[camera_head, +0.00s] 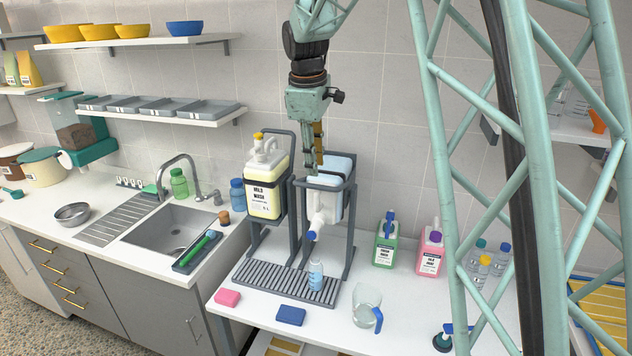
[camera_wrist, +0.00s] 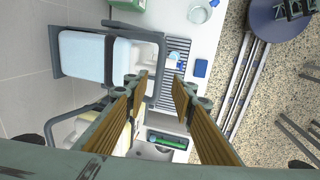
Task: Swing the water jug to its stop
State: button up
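The water jug (camera_head: 341,170) is pale blue and translucent and sits in a dark grey swing cradle (camera_head: 350,187), with a white spout and blue tip (camera_head: 316,224) at its lower front. It looks about upright. In the wrist view the jug (camera_wrist: 85,56) lies left of the fingers, with its cradle frame (camera_wrist: 108,60) around it. My gripper (camera_head: 315,168) points down at the jug's left top edge in the head view; whether it touches cannot be told. In the wrist view my gripper (camera_wrist: 157,80) has its two fingers apart, with nothing between them.
A yellow wash jug (camera_head: 264,190) stands in a matching cradle at the left. A small bottle (camera_head: 316,275) stands on the drip grate (camera_head: 270,276) below the spout. A pink sponge, blue sponge (camera_head: 291,315) and glass pitcher (camera_head: 367,306) are in front. Green and pink bottles stand right.

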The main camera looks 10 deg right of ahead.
aim_at(316, 185)
jog(key=shift+w+d+f, duration=0.15)
jog(key=shift+w+f, duration=0.05)
jog(key=shift+f, duration=0.95)
jog(key=shift+w+d+f, duration=0.1)
jog(key=shift+w+f, duration=0.1)
jog(key=shift+f, duration=0.9)
jog(key=shift+w+d+f, duration=0.15)
jog(key=shift+w+f, duration=0.05)
jog(key=shift+f, duration=0.95)
jog(key=shift+c, duration=0.9)
grip_shut()
